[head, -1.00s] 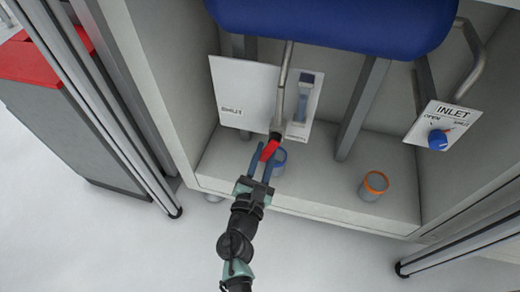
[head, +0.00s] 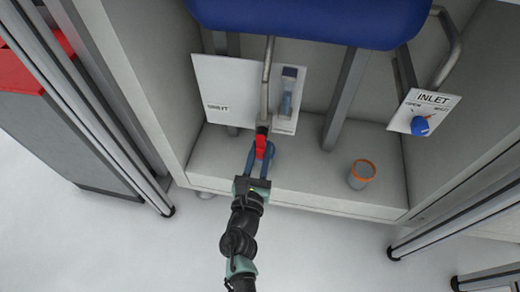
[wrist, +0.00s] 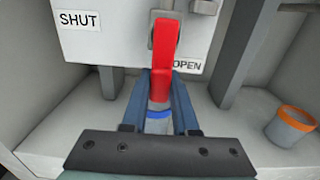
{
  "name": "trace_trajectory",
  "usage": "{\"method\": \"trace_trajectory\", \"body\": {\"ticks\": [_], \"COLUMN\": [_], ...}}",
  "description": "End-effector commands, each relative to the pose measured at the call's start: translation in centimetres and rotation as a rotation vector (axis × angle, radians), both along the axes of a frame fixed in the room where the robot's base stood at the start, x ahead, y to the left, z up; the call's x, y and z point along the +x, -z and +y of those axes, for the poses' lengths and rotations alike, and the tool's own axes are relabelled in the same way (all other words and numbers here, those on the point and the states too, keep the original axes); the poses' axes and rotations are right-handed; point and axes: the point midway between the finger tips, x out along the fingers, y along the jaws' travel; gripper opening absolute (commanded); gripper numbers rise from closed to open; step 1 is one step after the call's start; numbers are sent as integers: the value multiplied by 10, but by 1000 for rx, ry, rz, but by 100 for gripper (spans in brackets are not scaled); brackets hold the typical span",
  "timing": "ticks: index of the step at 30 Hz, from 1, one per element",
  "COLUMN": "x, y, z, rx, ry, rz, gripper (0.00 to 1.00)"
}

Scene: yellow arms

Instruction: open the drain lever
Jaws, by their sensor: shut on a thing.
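The red drain lever (head: 261,148) hangs at the lower end of a thin grey pipe (head: 266,85) and points toward me. In the wrist view the red lever (wrist: 163,58) stands nearly upright, just left of the OPEN label (wrist: 188,65). The SHUT label (wrist: 78,20) is at the left of the white plate (head: 222,88). My gripper (head: 258,156) is shut on the lever, with its blue fingers (wrist: 161,82) on either side of the red grip. The fingers partly hide the lever's lower part.
A grey cup with an orange rim (head: 362,174) stands to the right. An INLET plate with a blue knob (head: 420,125) is farther right. Grey posts (head: 346,95) rise behind.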

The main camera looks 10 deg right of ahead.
Motion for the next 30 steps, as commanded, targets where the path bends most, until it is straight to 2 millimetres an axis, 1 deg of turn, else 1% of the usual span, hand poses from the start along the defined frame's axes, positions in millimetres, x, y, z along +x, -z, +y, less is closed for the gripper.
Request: {"method": "trace_trajectory", "body": {"ticks": [5,6,10,11,19,22,26,30], "x": [-1,-1,-1,-1,-1,-6,-23,-53], "y": [0,0,0,0,0,0,-2,-3], "z": [-1,-1,-1,-1,0,2,8,18], "rx": [-7,-7,-5,-5,-3,-3,-4,-4], "ry": [2,2,2,2,1,0,-2,-3], "rz": [2,2,2,2,1,2,4,5], "gripper": [0,31,54,57,57,57,57,57]}}
